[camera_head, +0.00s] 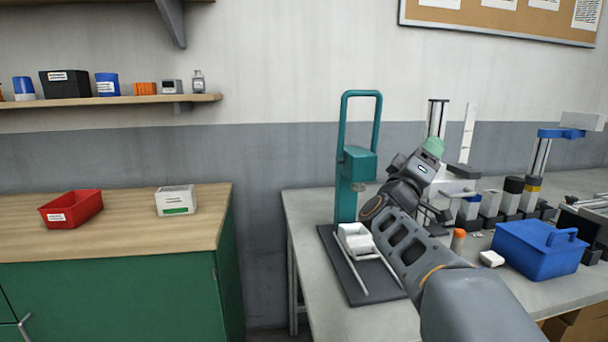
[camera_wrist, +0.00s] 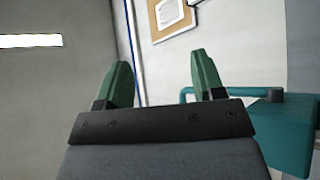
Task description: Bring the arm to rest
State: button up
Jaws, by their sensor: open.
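My gripper (camera_head: 432,148) is raised above the grey workbench (camera_head: 315,215), just right of a teal press (camera_head: 355,165). In the wrist view, the two green fingers of my gripper (camera_wrist: 160,80) stand apart with nothing between them. Behind them are the wall and a ceiling light. The teal press frame also shows at the right of the wrist view (camera_wrist: 290,125), near the gripper but apart from the fingers. My arm reaches in from the lower right of the head view and hides part of the bench.
A white part (camera_head: 355,240) sits on the press's dark base. A blue tote (camera_head: 540,250), an orange-topped cylinder (camera_head: 459,240) and several small stands crowd the bench at right. A red bin (camera_head: 72,208) and white box (camera_head: 176,200) stand on the green cabinet at left.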

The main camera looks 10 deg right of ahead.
jog(key=w+a+f+n+t+y+p, duration=0.1)
jog(key=a+n+t+y+p, duration=0.15)
jog(key=a+y+p, duration=0.55)
jog(key=w+a+f+n+t+y+p, duration=0.15)
jog(key=a+n+y+p, duration=0.25)
jog(key=a+y+p, duration=0.5)
jog(key=s+a+f+m+g+y+p, duration=0.2)
jog(key=s+g, duration=0.4)
jog(key=s, duration=0.3)
jog(key=s+a+f+m+g+y+p, duration=0.2)
jog(key=s+f+g, duration=0.4)
jog(key=s, duration=0.3)
jog(key=shift+a+f+m+p, duration=0.3)
jog(key=shift+f+m+p, duration=0.35)
jog(key=shift+p, duration=0.55)
